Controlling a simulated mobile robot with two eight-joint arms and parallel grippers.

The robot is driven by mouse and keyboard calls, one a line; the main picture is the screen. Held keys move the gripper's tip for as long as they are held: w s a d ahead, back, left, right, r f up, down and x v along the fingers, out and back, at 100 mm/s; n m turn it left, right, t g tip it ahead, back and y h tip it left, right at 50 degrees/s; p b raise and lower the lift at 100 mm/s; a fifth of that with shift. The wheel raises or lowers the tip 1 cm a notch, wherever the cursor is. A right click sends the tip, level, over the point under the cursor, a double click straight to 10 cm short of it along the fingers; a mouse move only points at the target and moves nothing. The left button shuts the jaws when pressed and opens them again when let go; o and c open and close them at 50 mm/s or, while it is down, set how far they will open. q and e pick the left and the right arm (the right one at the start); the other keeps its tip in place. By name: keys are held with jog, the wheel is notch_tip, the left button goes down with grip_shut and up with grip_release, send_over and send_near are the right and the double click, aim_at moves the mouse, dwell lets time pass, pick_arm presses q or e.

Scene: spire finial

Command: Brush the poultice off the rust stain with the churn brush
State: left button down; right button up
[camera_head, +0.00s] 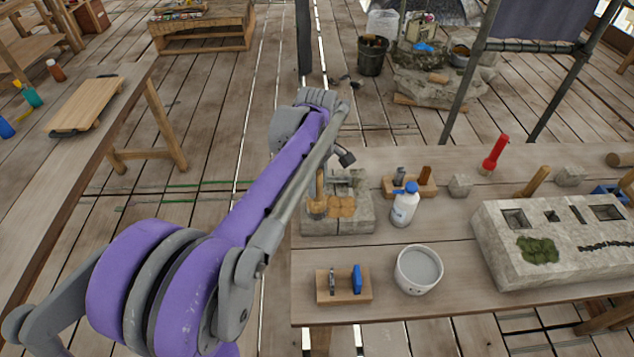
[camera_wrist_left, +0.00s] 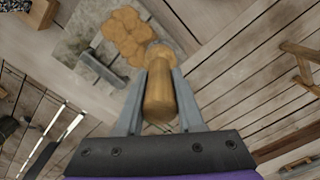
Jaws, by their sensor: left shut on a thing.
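The tan, lumpy poultice (camera_head: 342,206) lies on a grey stone block (camera_head: 355,225) at the left end of the workbench. It also shows in the left wrist view (camera_wrist_left: 126,34). My left gripper (camera_wrist_left: 162,76) is shut on the wooden handle of the churn brush (camera_wrist_left: 160,95). The brush (camera_head: 318,206) is roughly upright at the left edge of the poultice, with its head low over the block. I cannot tell whether its bristles touch. The rust stain cannot be made out; poultice and brush cover that part of the block. My right gripper is not in view.
A white spray bottle (camera_head: 404,204) stands just right of the block. A wooden tool holder (camera_head: 410,187) is behind it. A bucket (camera_head: 418,269) and a small wooden rack (camera_head: 344,285) stand in front. A large stone slab (camera_head: 560,270) fills the bench's right.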

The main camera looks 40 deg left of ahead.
pick_arm(q)
jog(key=shift+w+d, duration=0.15)
jog(key=shift+w+d, duration=0.85)
jog(key=shift+d, duration=0.15)
jog(key=shift+d, duration=0.1)
jog(key=shift+w+d, duration=0.85)
jog(key=shift+d, duration=0.05)
jog(key=shift+w+d, duration=0.85)
jog(key=shift+d, duration=0.2)
jog(key=shift+d, duration=0.1)
jog(key=shift+w+d+p, duration=0.35)
jog(key=shift+w+d, duration=0.55)
jog(key=shift+w, duration=0.05)
